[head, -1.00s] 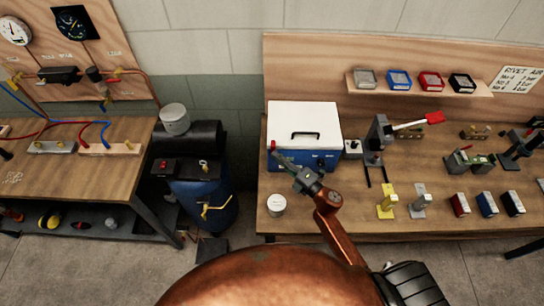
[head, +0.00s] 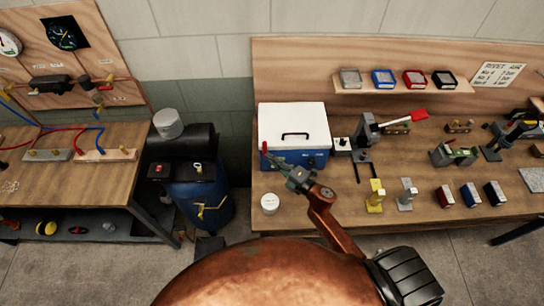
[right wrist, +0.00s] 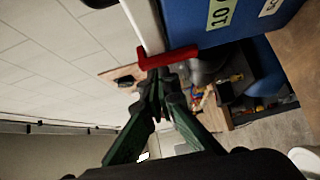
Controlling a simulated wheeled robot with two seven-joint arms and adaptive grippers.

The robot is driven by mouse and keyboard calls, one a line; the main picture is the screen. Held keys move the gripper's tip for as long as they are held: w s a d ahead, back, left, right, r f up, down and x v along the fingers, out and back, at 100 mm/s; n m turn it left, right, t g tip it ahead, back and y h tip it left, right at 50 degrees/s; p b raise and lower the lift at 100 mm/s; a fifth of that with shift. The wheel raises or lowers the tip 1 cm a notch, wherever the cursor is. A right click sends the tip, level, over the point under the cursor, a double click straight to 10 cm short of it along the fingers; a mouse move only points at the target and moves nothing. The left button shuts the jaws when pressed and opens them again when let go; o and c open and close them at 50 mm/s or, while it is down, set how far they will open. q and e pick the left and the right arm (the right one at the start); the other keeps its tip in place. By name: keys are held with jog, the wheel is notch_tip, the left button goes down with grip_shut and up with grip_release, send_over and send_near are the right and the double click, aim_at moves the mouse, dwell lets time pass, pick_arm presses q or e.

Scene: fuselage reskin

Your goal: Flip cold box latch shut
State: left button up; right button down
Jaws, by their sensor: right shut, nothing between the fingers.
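The cold box (head: 312,160) has a blue body and a white lid (head: 288,117) with a black handle; the lid lies closed. Its red latch (head: 264,146) is at the box's left front corner. In the right wrist view the latch (right wrist: 168,58) is a red bar beside the white lid edge and the blue wall. My right gripper (head: 274,159) is shut and empty, its fingertips right at the latch; they also show in the right wrist view (right wrist: 158,76). I cannot tell whether they touch it. My left gripper is not in view.
A white round tub (head: 270,204) stands on the bench in front of the box. A blue barrel (head: 202,200) is in the gap left of the bench.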

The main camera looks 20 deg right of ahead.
pick_arm(q)
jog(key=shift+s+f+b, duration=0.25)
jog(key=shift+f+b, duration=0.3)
jog(key=shift+b, duration=0.1)
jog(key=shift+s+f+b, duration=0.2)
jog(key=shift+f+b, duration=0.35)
jog(key=shift+b, duration=0.05)
pick_arm(e)
jog(key=s+a+v, duration=0.1)
jog(key=a+v, duration=0.1)
jog(key=v, duration=0.9)
jog(key=shift+s, duration=0.3)
jog(key=shift+f, duration=0.1)
